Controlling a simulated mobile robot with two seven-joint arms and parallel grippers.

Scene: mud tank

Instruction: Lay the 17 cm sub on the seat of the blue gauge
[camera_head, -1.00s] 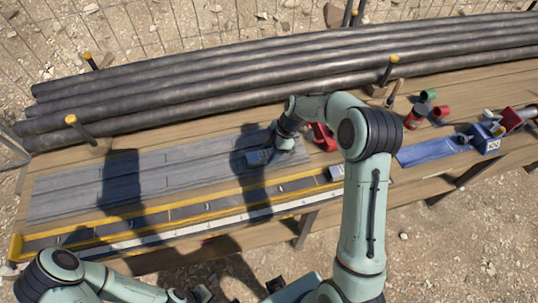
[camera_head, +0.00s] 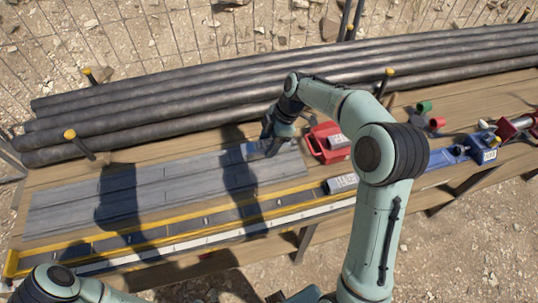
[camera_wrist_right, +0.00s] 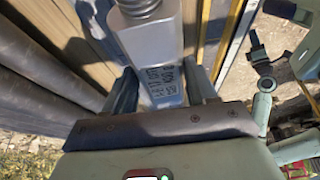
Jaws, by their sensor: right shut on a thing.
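My right gripper (camera_head: 272,147) is shut on a grey metal sub (camera_wrist_right: 150,45), which has dark print on its lower face and a threaded end at the top of the wrist view. In the head view the gripper is low over the right end of the grey grooved mat, and the sub is mostly hidden by it. I cannot tell whether the sub touches the mat. The blue gauge (camera_head: 485,156), a block with a white label, stands at the right of the bench, partly behind my right arm. Its seat is not clear. My left gripper is out of view.
A red gauge (camera_head: 320,148) is just right of my right gripper. Another labelled metal piece (camera_head: 342,184) lies near the yellow-edged rail. Long dark pipes (camera_head: 200,110) line the back. Red and green rings (camera_head: 424,106) and a red clamp (camera_head: 508,130) are at the right.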

